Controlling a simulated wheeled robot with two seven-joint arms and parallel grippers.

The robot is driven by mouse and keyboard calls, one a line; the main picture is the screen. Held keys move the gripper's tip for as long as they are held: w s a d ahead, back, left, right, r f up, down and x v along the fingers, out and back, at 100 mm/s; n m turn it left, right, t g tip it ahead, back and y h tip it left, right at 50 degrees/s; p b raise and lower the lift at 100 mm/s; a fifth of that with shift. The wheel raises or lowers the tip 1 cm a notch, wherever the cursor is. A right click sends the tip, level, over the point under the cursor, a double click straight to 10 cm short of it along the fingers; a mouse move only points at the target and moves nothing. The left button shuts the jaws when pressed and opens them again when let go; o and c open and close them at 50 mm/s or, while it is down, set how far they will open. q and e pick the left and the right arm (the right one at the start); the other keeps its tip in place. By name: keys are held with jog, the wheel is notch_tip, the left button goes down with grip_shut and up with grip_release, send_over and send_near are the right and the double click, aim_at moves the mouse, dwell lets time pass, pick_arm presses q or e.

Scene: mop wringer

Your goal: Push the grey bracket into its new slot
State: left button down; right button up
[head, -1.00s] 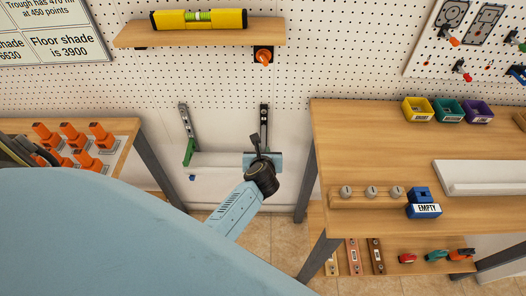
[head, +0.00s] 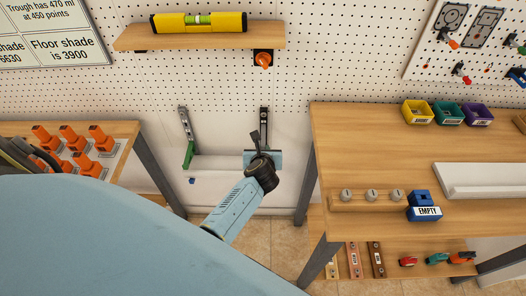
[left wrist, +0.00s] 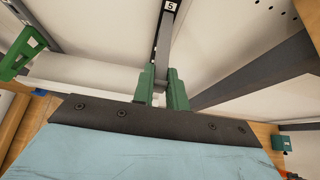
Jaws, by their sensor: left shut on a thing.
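My left gripper (head: 262,157) reaches the low wall area between the two benches. In the left wrist view its two green fingers (left wrist: 163,88) are shut around a narrow grey bracket (left wrist: 161,55), which runs up to a label "5". In the head view the grey upright piece (head: 264,122) rises just above the gripper. The lower end of the bracket and any slot behind it are hidden by the hand. A second grey upright with a green lower part (head: 188,155) stands to the left, apart from the gripper. My right gripper is not in view.
A white trough (head: 222,170) runs low along the wall beside the gripper. A wooden bench (head: 400,155) stands close on the right, a smaller one (head: 120,128) on the left. A shelf (head: 200,36) with a yellow level (head: 198,22) is above.

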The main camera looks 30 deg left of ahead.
pick_arm(q)
jog(key=shift+w, duration=0.15)
dwell(0.5)
jog(key=c, duration=1.3)
grip_release()
jog(key=p+v, duration=0.3)
jog(key=v, duration=1)
jog(key=shift+r, duration=0.15)
jog(key=shift+d, duration=0.1)
